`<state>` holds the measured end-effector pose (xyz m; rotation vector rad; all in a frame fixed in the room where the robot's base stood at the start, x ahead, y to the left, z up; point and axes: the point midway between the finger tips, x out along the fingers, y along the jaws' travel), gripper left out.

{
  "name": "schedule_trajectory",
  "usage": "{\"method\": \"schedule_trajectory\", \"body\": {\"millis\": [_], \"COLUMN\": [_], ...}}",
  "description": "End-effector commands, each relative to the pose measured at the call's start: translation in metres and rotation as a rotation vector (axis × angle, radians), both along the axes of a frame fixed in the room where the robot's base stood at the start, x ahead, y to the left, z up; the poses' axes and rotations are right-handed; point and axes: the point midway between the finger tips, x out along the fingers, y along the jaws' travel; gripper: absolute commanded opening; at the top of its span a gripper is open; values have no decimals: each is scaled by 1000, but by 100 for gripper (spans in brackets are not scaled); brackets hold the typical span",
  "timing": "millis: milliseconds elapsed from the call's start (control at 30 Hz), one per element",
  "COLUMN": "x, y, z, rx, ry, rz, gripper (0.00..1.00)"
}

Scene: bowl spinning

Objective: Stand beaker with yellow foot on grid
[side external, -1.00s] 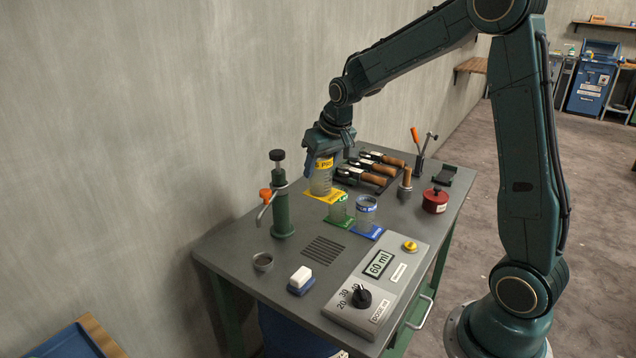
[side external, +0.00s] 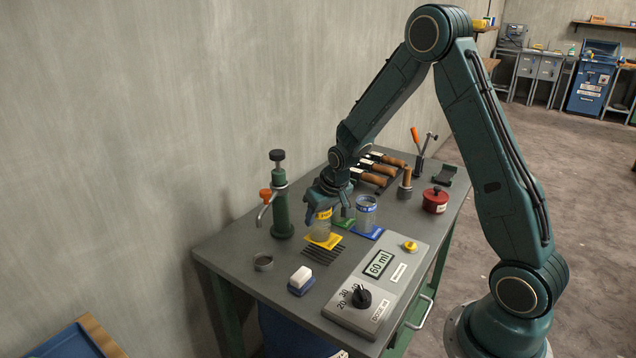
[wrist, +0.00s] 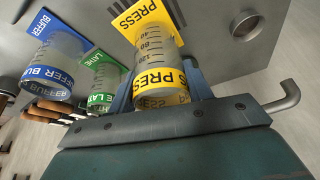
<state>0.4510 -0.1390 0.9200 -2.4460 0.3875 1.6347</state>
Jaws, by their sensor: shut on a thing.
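The beaker with the yellow foot (side external: 320,230) is clear with a yellow band. My gripper (side external: 325,208) is shut around its upper part and holds it upright. In the wrist view the beaker (wrist: 155,48) carries the word PRESS on band and foot. Its yellow foot (side external: 325,243) overlaps the rear part of the dark slotted grid (side external: 322,257) in the side view. The front slots show bare. I cannot tell whether the foot touches the grid or hovers just above it.
The green-footed beaker (wrist: 106,78) and blue-footed beaker (side external: 366,212) stand close behind to the right. The green tap column (side external: 281,205) stands left, its spout (wrist: 288,92) near my gripper.

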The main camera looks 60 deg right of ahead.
Motion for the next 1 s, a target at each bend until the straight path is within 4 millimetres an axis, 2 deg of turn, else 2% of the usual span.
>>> {"method": "schedule_trajectory", "body": {"millis": [167,500,1000], "x": [0,0,0], "y": [0,0,0], "z": [-5,-36,-41], "rx": [0,1,0], "ry": [0,2,-1], "rz": [0,0,0], "gripper": [13,13,13]}}
